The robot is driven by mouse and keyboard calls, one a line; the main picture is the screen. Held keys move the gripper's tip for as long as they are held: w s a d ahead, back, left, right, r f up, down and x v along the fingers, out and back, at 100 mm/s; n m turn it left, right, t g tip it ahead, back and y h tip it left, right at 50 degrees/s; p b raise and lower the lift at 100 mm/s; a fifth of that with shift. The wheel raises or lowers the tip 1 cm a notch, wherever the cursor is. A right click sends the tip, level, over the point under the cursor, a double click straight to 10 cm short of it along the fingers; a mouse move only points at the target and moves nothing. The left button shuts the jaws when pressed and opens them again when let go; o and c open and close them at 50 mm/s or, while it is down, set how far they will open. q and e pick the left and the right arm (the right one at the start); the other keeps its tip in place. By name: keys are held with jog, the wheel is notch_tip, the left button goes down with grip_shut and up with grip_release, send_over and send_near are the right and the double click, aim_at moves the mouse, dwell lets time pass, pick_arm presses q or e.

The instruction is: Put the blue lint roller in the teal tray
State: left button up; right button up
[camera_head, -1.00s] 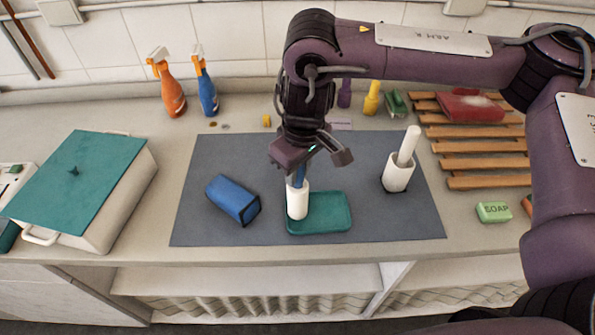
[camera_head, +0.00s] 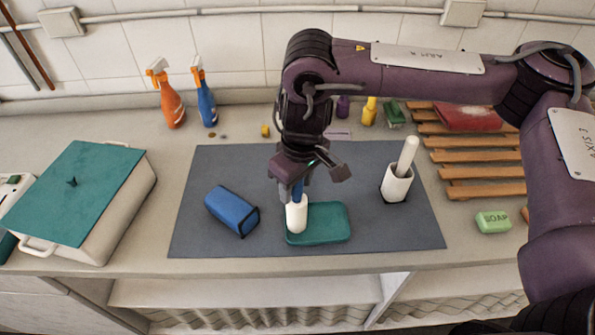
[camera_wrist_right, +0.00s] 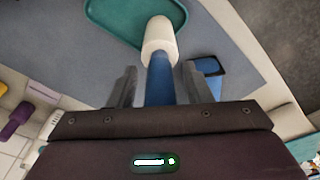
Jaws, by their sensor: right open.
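The lint roller has a white head (camera_head: 297,215) and a blue handle (camera_head: 298,188). It stands roughly upright at the left end of the teal tray (camera_head: 325,226); its head overlaps the tray's left edge in the head view, and I cannot tell whether its whole base is inside. My right gripper (camera_head: 308,182) is above it, pointing down, with the handle between its jaws. In the right wrist view my gripper (camera_wrist_right: 158,84) is open, with a gap on each side of the blue handle (camera_wrist_right: 160,80). My left gripper is not in view.
A blue case (camera_head: 231,210) lies left of the tray on the grey mat (camera_head: 260,160). A white holder with a stick (camera_head: 397,183) stands to the right. A lidded box (camera_head: 85,200) is far left, green soap (camera_head: 492,222) and a wooden rack (camera_head: 480,172) are right.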

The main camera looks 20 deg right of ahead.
jog(key=r, duration=0.8)
jog(key=s+r, duration=0.1)
jog(key=r, duration=0.3)
jog(key=shift+d, duration=0.3)
